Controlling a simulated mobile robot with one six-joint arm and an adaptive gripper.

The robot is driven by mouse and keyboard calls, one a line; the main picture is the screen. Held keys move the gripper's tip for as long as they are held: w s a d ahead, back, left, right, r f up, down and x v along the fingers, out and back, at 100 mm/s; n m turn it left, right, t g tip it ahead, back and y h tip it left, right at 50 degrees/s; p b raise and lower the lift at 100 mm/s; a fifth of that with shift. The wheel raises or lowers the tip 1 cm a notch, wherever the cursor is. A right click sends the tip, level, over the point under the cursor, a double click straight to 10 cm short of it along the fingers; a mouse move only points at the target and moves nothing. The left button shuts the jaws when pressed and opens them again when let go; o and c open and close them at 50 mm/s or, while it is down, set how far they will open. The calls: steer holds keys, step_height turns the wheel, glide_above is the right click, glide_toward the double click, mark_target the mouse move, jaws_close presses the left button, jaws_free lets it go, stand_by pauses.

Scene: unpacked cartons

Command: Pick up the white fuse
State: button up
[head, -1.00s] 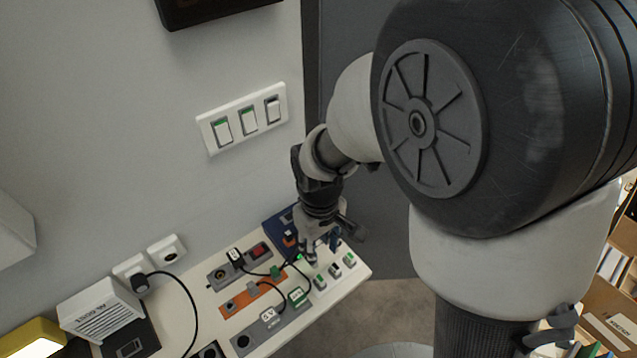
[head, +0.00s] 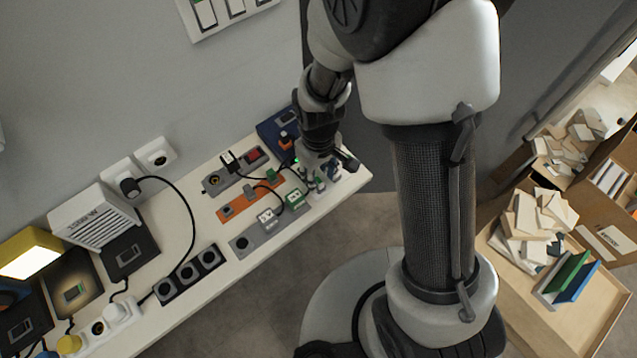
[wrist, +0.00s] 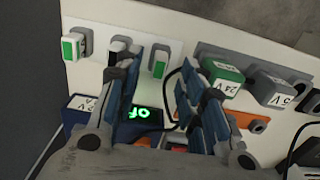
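My gripper (head: 318,172) is low over the right end of the white bench in the head view. In the wrist view my gripper (wrist: 158,72) has its two blue-padded fingers spread apart, with no object visibly held between them. I cannot pick out a white fuse with certainty; the fingers and wrist hide part of the panel.
A green 24 V plug (wrist: 222,75) and a grey plug (wrist: 275,86) are close right of the right finger. A lit green display (wrist: 148,113) lies below the gap. Black cables cross the bench (head: 225,285). Cartons (head: 600,240) and a wooden tray (head: 585,320) are at right.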

mark_target(318, 184)
step_height(318, 184, down, 3)
steer(key=shift+r+b, duration=0.15)
steer(key=shift+b, duration=0.2)
steer(key=shift+c, duration=0.2)
jaws_close()
